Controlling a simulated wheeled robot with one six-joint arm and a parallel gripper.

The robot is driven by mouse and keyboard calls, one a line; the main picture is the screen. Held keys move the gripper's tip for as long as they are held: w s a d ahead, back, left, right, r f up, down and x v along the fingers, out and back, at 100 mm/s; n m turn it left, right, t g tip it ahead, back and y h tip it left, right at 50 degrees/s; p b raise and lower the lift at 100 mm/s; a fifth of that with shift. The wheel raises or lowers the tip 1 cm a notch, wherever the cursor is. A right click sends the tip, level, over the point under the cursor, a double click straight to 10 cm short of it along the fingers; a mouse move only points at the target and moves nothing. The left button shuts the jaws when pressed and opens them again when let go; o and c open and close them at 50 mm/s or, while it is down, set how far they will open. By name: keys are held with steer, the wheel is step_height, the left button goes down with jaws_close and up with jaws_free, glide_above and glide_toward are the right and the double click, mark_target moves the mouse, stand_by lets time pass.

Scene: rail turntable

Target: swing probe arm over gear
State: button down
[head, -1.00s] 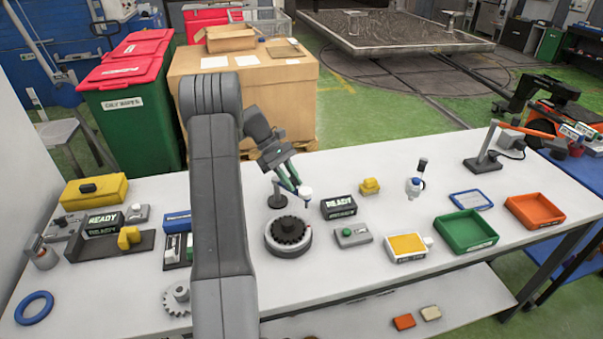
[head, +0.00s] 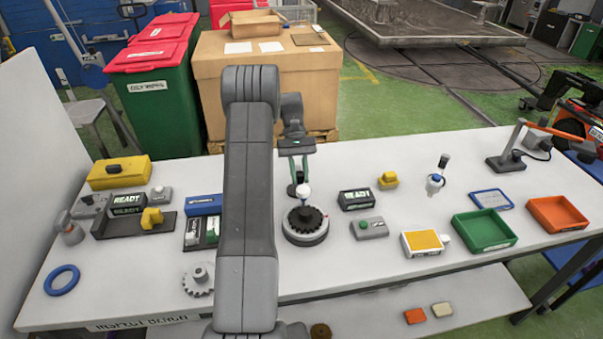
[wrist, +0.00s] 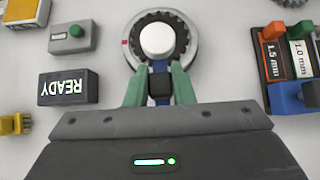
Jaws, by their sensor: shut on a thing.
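The dark toothed gear (head: 317,216) sits on a round grey base (head: 305,239) on the bench. It also shows in the wrist view (wrist: 186,32), partly hidden by a white round cap (wrist: 157,40). The cap belongs to the probe arm, whose blue part (wrist: 157,66) shows below it. In the head view the white cap (head: 303,190) stands over the gear's back part. My gripper (head: 298,175) has green fingers, shut on the probe arm around its black block (wrist: 159,88). The probe arm's dark post (head: 291,190) is partly hidden behind the fingers.
A black READY box (head: 356,200) and a grey box with a green button (head: 369,229) stand right of the gear. A blue-topped holder (head: 204,205) is to the left, near my arm. A loose grey gear (head: 197,279) lies front left.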

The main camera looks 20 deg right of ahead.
stand_by(0.4)
steer(key=c, duration=1.2)
jaws_free()
steer(key=shift+c, duration=0.2)
